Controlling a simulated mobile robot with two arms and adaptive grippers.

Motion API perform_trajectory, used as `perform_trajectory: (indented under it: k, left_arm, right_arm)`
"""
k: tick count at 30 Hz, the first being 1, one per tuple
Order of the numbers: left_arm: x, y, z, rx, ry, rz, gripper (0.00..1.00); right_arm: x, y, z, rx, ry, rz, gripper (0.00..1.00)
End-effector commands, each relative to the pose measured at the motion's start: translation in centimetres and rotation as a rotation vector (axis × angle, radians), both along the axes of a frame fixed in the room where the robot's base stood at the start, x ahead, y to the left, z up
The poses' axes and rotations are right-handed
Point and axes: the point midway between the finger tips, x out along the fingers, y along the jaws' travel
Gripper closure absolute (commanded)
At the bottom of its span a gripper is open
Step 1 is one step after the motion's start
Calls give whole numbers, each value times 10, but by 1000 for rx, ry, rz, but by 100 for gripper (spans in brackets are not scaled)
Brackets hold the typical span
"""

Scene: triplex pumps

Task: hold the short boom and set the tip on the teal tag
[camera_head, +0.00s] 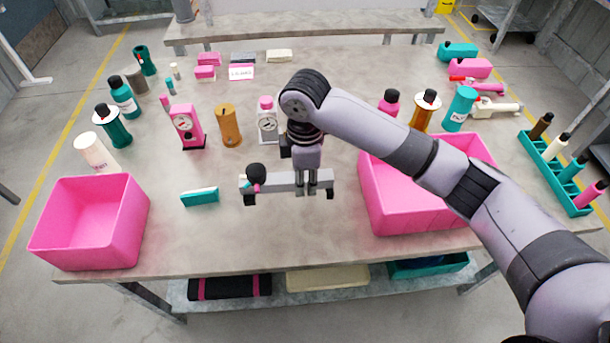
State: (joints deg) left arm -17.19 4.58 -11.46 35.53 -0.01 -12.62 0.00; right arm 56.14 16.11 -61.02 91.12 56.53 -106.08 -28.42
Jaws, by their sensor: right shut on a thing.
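My right gripper (314,188) comes down over the middle of the table and is shut on the right part of a light grey bar, which I take as the short boom (283,181). The bar lies roughly level across the view, with dark pieces under both ends. At its left end are a black knob (256,171) and small pink and teal bits. A flat teal piece, which may be the teal tag (200,197), sits on the table to the left, apart from the bar. Whether the bar touches the table is hard to tell. My left gripper is out of view.
A pink bin (92,222) stands at the front left and another pink bin (415,222) at the right, partly behind my arm. Several bottles and dial devices stand behind. A teal rack (556,176) is at far right. The table front between the bins is clear.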

Motion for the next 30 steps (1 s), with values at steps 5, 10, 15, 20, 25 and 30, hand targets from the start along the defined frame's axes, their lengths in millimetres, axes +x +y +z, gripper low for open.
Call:
perform_trajectory:
  k: [5, 10, 15, 20, 25, 30]
  left_arm:
    - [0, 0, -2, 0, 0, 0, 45]
    - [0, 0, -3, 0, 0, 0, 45]
    - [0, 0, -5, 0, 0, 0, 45]
    - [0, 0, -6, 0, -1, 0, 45]
    - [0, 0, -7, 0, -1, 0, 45]
    - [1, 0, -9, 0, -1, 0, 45]
  right_arm:
    - [0, 0, -6, 1, -1, 0, 100]
    - [0, 0, -11, 0, 0, 0, 100]
    - [0, 0, -16, 0, 0, 0, 100]
    - [0, 0, -21, 0, 0, 0, 100]
    - [0, 0, -26, 1, 0, 0, 100]
    - [0, 0, -31, 1, 0, 1, 100]
